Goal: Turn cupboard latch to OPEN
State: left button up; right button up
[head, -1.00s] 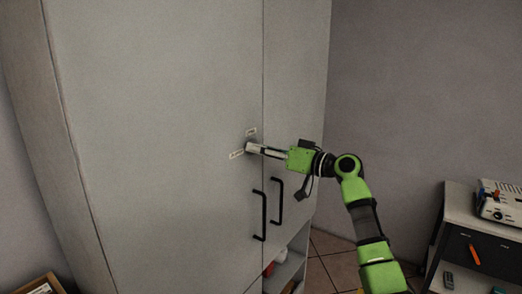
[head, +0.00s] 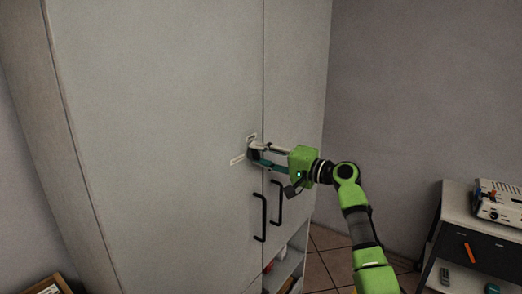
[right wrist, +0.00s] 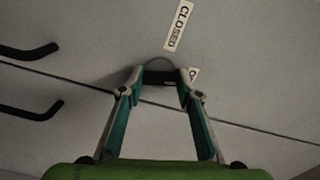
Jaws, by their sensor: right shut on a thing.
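The cupboard (head: 160,120) is tall and pale grey, with its doors shut. My right gripper (head: 256,153) is at the latch beside the door seam, its fingers shut on the dark latch (right wrist: 159,77). The right wrist view shows both fingertips (right wrist: 159,82) either side of the latch, with a grey rounded edge behind it. The CLOSED label (right wrist: 179,25) reads clearly there; in the head view it lies left of the latch (head: 237,161). A second label (head: 251,137) sits above the latch; a fingertip partly hides its text in the wrist view. My left gripper is not in view.
Two black bar handles (head: 260,217) (head: 276,203) hang below the latch. An open shelf (head: 287,268) with items lies under the right door. A cart (head: 455,225) with a white device (head: 500,200) stands at the right. Bare floor shows between.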

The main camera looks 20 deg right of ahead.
jog(key=shift+r+m+p, duration=0.1)
jog(key=shift+m+p, duration=0.65)
jog(key=shift+m, duration=0.65)
jog(key=o, duration=1.1)
jog(key=shift+d, duration=0.1)
jog(key=shift+o, duration=0.2)
jog(key=v, duration=1.2)
